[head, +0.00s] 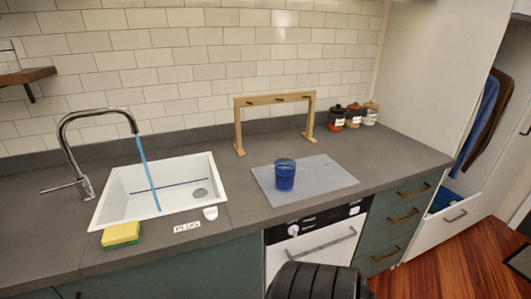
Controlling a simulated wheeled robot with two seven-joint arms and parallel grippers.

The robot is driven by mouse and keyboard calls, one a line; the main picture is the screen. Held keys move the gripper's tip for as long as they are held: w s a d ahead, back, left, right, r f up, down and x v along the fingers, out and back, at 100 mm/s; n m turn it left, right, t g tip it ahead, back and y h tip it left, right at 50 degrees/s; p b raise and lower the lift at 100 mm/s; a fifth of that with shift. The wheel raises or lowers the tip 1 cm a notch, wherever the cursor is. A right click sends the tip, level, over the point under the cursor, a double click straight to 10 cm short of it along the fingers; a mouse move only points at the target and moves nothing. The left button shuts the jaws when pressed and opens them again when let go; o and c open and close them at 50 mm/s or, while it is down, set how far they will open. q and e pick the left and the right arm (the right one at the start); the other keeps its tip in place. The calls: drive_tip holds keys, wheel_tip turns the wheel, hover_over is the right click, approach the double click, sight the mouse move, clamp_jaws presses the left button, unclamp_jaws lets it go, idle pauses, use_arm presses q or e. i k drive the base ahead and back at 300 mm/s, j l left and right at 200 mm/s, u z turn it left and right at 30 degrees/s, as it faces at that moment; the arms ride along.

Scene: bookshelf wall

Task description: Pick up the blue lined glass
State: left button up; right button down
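The blue lined glass (285,174) stands upright on a grey mat (330,180) on the dark countertop, right of the sink. It is a blue tumbler with a lighter rim, and nothing touches it from the sides. Neither my left nor my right gripper shows in the head view.
A wooden rack (275,98) stands behind the mat, and several small jars (353,115) stand at the back right. A white sink (117,190) with a tall faucet (68,130) and running water is on the left. A yellow sponge (121,234) lies before it.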

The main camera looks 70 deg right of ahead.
sight(285, 175)
drive_tip(key=z, duration=2.35)
